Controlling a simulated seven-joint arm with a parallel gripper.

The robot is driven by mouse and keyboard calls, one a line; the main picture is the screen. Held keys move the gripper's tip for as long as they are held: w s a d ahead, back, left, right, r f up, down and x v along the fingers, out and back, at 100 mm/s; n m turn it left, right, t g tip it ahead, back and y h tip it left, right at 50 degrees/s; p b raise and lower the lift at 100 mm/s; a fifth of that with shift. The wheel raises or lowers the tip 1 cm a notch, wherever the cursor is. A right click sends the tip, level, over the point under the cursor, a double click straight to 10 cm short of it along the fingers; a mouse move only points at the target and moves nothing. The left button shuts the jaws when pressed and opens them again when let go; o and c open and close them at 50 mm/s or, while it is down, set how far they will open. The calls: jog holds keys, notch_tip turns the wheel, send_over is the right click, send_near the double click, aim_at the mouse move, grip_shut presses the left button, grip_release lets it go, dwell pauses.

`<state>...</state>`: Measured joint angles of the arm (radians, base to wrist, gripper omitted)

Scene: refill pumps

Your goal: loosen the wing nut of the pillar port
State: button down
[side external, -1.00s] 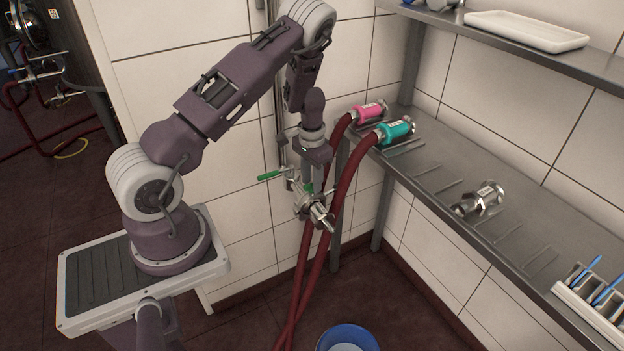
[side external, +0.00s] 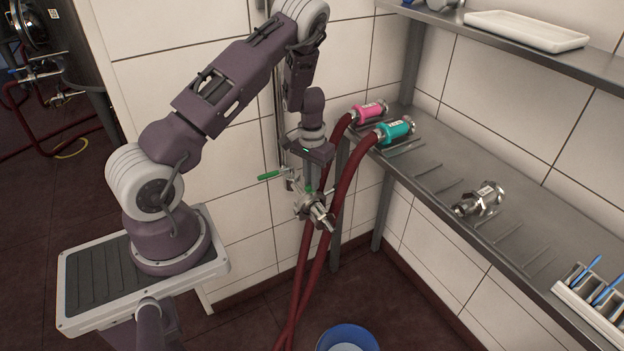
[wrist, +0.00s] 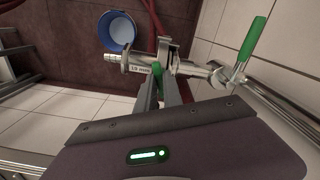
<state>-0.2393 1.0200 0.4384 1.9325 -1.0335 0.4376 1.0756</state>
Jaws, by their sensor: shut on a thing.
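The pillar port (side external: 316,207) is a metal fitting with a clamp, on the pipework in front of the tiled wall. Its wing nut (wrist: 157,70) shows green in the wrist view, between my fingertips. My gripper (side external: 308,187) points down at the clamp from above and is shut on the wing nut. In the wrist view my gripper (wrist: 158,84) has its two dark fingers at the nut, beside the port's metal body (wrist: 187,68). A green valve handle (side external: 269,176) sticks out to the left of the port. Fingers and port partly hide the nut.
Dark red hoses (side external: 343,190) hang close behind the port, ending in pink (side external: 369,113) and teal (side external: 396,131) couplings on the steel shelf (side external: 430,185). A metal fitting (side external: 479,199) lies on that shelf. A blue bucket (side external: 347,338) stands on the floor below.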

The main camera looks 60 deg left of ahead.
jog(key=n, duration=0.4)
jog(key=shift+w+n, duration=0.1)
jog(key=shift+n, duration=0.2)
jog(key=n, duration=0.3)
jog(key=shift+n, duration=0.3)
jog(key=n, duration=1)
jog(key=shift+n, duration=0.4)
jog(key=n, duration=0.4)
jog(key=shift+n, duration=0.3)
jog(key=n, duration=0.3)
jog(key=shift+r+n, duration=0.1)
jog(key=shift+n, duration=2.2)
jog(key=c, duration=1.5)
grip_release()
